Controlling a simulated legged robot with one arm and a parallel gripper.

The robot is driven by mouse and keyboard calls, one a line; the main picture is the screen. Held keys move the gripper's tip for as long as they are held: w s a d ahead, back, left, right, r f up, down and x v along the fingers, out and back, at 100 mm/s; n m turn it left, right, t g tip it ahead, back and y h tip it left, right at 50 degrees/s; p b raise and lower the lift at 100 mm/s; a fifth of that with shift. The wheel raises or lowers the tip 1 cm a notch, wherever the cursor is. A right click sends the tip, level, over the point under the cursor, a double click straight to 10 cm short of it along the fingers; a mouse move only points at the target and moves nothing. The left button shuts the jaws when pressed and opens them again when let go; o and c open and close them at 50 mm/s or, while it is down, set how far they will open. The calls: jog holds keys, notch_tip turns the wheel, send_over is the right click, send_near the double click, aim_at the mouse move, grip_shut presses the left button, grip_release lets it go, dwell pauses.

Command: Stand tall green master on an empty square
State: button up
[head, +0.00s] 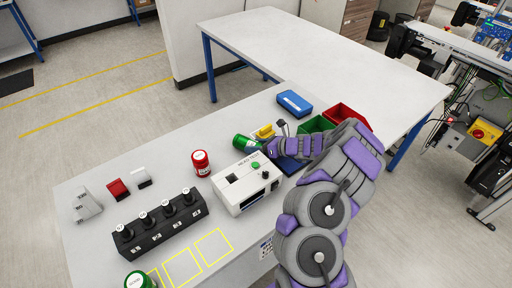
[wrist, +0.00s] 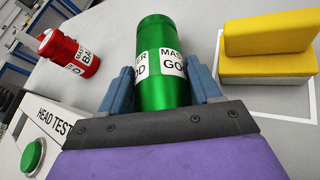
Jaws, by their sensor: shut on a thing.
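A green master (wrist: 162,65) labelled "MASTER GOOD" is between my gripper's blue fingers (wrist: 162,90), and the gripper is shut on it. In the head view this green master (head: 244,142) is tilted, close to the tabletop beyond the head tester. I cannot tell whether it touches the table. My gripper (head: 262,146) is partly hidden by my arm. Two yellow-outlined squares (head: 183,267) (head: 214,232) at the table's front edge are empty. Another green-topped master (head: 139,280) stands at the bottom left, covering part of a third outline.
A red master (head: 200,162) stands beside the white head tester (head: 244,201). A black block with several knobs (head: 124,235) stands left of the empty squares. A yellow block (head: 264,132), a blue case (head: 294,103) and green and red bins (head: 317,125) lie farther back.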

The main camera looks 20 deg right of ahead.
jog(key=shift+s+d+f, duration=0.1)
jog(key=shift+s+d, duration=0.05)
jog(key=shift+d, duration=0.35)
jog(key=shift+s+d, duration=0.15)
jog(key=shift+d, duration=0.35)
jog(key=shift+d+f, duration=0.15)
jog(key=shift+a, duration=0.2)
jog(key=o, duration=1.3)
jog(key=shift+s+a+f, duration=0.15)
jog(key=shift+a, duration=0.2)
jog(key=shift+c, duration=0.2)
